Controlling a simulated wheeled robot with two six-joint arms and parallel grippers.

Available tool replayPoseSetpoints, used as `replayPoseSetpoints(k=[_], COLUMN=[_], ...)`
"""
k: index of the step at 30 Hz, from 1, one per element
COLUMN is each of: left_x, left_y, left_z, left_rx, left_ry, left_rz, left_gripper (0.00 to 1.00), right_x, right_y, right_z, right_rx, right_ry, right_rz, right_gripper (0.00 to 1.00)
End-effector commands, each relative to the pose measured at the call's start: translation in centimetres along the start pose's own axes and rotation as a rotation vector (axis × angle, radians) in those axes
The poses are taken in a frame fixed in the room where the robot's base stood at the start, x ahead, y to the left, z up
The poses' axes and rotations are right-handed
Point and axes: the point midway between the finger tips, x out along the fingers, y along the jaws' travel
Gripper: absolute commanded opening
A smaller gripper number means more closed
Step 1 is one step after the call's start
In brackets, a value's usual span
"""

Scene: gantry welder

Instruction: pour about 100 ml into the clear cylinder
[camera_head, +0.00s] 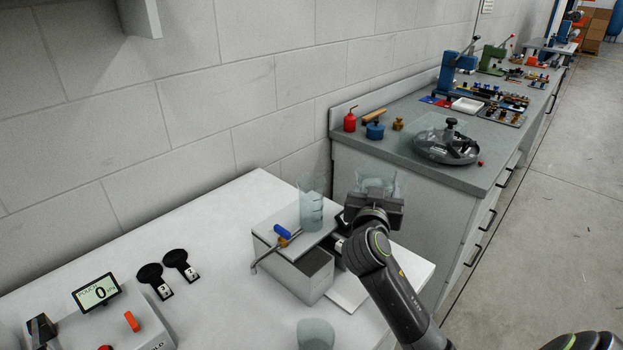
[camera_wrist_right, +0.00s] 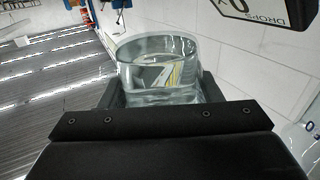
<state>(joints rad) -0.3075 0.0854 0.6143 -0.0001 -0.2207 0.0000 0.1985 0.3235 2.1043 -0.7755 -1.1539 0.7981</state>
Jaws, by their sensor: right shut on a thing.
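A clear cylinder (camera_head: 311,212) with dark marks on its side stands upright on the white stand (camera_head: 275,240). Its lower part looks blue-grey; I cannot tell a liquid level. My right gripper (camera_head: 375,200) is to the right of the cylinder, shut on a clear glass beaker (camera_head: 376,179). The beaker is raised beside the stand, apart from the cylinder. In the right wrist view the beaker (camera_wrist_right: 158,62) rises between the dark jaws (camera_wrist_right: 160,100); how much it holds is unclear. Another clear vessel (camera_head: 315,334) stands at the bottom edge. My left gripper is out of view.
A box with a display reading 0 (camera_head: 98,291) and two black round pieces (camera_head: 165,275) lie on the left. A wall (camera_head: 180,100) runs behind. A grey workbench (camera_head: 400,150) stands beyond.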

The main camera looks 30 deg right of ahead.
Motion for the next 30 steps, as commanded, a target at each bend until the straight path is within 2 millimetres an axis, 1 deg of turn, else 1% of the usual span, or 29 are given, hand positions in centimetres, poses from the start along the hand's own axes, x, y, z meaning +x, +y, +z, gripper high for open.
replayPoseSetpoints(k=[7,13,22,30], left_x=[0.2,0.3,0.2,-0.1], left_y=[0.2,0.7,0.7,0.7], left_z=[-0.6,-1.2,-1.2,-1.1], left_rx=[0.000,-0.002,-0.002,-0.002], left_ry=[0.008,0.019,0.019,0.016], left_rz=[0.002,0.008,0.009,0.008], left_gripper=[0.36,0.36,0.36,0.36], right_x=[-0.1,-0.4,-0.8,-1.1], right_y=[-0.3,-0.8,-1.9,-2.6], right_z=[-0.4,-1.0,-2.3,-3.0], right_rx=[-0.053,-0.146,-0.317,-0.417], right_ry=[0.025,0.064,0.136,0.176], right_rz=[-0.001,-0.001,0.000,0.000], right_gripper=[0.28,0.28,0.28,0.28])
